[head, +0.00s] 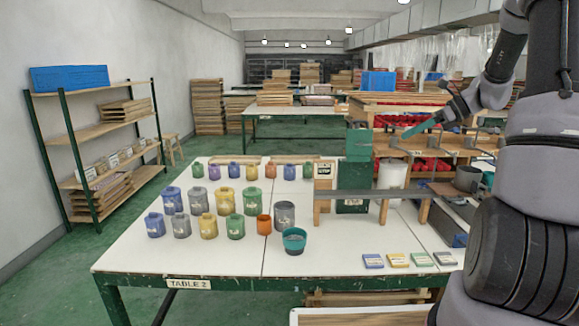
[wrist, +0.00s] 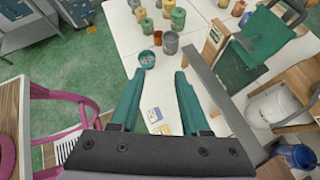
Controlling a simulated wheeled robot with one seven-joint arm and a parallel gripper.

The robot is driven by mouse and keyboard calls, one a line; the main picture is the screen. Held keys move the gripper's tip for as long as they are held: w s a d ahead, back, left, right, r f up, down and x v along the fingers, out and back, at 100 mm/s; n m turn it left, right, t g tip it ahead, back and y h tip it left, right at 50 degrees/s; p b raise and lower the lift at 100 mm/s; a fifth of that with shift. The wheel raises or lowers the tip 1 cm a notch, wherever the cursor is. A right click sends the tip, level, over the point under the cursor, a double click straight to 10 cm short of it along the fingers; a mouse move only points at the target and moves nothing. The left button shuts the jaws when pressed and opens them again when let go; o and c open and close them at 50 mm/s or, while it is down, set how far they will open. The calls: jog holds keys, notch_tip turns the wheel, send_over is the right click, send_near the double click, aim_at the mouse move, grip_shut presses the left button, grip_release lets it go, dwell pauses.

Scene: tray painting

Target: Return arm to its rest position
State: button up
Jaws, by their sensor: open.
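My arm (head: 530,190) rises along the right side of the head view and bends over to the left at the top. My gripper (head: 410,133) is held up above the back right of the table, clear of everything on it. In the wrist view my gripper (wrist: 159,74) shows two teal fingers spread apart with nothing between them. The white table (head: 190,262) lies below and beyond the fingers.
Several paint pots (head: 223,201) stand in rows on the table. A teal bowl (head: 294,240) and several small coloured cards (head: 397,260) lie near its front. A grey rail on wooden posts (head: 372,194) and a green box (head: 358,145) stand under my gripper.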

jog(key=s+a+r+n+h, duration=0.2)
jog(key=s+a+r+n, duration=0.25)
jog(key=s, duration=0.25)
jog(key=s+a+r+n+h, duration=0.3)
jog(key=s+a+r+n, duration=0.15)
jog(key=s, duration=0.25)
jog(key=s+a+r+n+t+h, duration=0.2)
jog(key=s+n+t+h, duration=0.1)
jog(key=s+n, duration=0.8)
jog(key=shift+s, duration=1)
